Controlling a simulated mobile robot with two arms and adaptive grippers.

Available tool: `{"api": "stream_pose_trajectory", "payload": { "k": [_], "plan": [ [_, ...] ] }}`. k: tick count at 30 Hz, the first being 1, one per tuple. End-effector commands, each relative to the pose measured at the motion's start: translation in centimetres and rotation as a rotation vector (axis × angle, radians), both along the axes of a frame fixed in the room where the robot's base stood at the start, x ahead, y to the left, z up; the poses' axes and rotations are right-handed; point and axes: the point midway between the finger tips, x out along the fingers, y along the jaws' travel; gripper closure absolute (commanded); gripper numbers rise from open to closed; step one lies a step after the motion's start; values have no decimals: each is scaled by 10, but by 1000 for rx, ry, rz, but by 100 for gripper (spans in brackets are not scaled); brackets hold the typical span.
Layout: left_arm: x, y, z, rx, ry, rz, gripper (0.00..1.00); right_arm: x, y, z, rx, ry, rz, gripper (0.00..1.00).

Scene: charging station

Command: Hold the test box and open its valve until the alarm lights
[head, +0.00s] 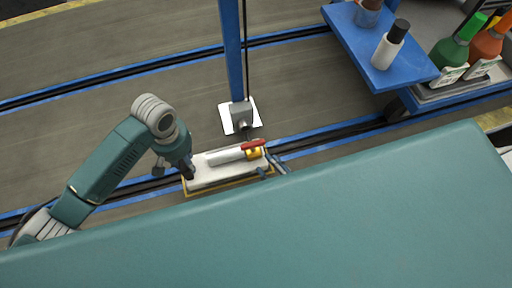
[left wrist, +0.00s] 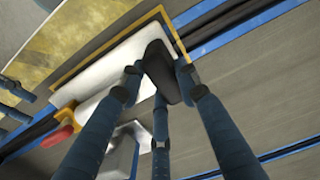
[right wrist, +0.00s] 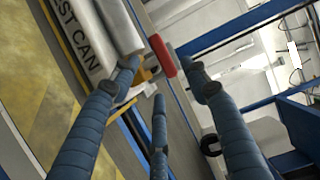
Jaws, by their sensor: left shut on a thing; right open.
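The test box (head: 213,182) is a white tray with a yellow edge, carrying a grey cylinder (head: 226,156). A yellow valve (head: 254,154) with a red handle (head: 253,145) sits at the cylinder's right end. My left gripper (head: 188,172) is shut on a black grip (left wrist: 159,68) at the box's left end. My right gripper (head: 274,166) is open beside the valve end. In the right wrist view the red handle (right wrist: 162,55) lies just beyond and between its spread fingertips, apparently untouched. I cannot make out an alarm light.
A blue post (head: 233,50) on a white foot plate (head: 240,116) stands just behind the box. A blue shelf (head: 375,50) with bottles is at upper right. Blue-edged floor channels (head: 70,92) cross the grey floor. Open floor lies left of the post.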

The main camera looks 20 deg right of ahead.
Motion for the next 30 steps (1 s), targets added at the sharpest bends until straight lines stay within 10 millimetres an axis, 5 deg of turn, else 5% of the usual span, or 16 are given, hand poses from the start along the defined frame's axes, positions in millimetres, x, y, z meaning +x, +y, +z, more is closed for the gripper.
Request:
{"api": "stream_pose_trajectory", "payload": {
  "k": [10,23,30],
  "plan": [
    [0,0,0,-1,-1,0,100,57,24,1,-1,-3,1,54],
    [0,-1,0,-1,-1,0,100,69,29,0,-1,-2,2,54],
    [0,-1,0,-2,-1,0,100,68,29,0,-1,-2,2,96]
  ]
}}
